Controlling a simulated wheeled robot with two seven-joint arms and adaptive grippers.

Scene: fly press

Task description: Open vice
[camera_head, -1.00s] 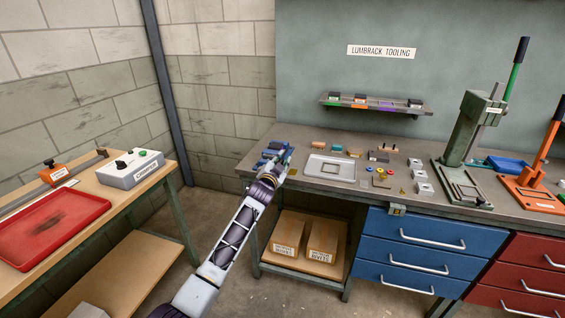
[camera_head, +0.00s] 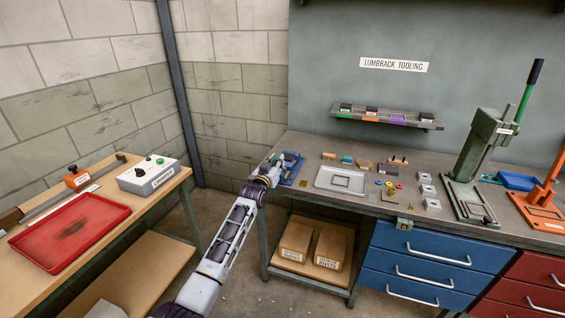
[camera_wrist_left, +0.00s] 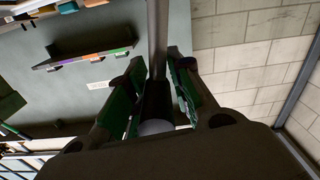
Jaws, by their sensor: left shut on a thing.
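The blue vice (camera_head: 292,167) stands at the left end of the grey workbench in the head view. My left gripper (camera_head: 272,166) is at the left side of the vice and partly covers it. In the left wrist view my left gripper (camera_wrist_left: 160,95) has its green-padded fingers on either side of a dark metal bar (camera_wrist_left: 157,40) with a rounded end, and is shut on it. The bar looks like the vice handle. The opening between the vice jaws is too small to tell. My right gripper is not in view.
A grey tray (camera_head: 341,180) and several small parts lie right of the vice. A green press (camera_head: 480,160) stands farther right. A wooden side table with a red tray (camera_head: 70,232) and a control box (camera_head: 147,176) is at the left.

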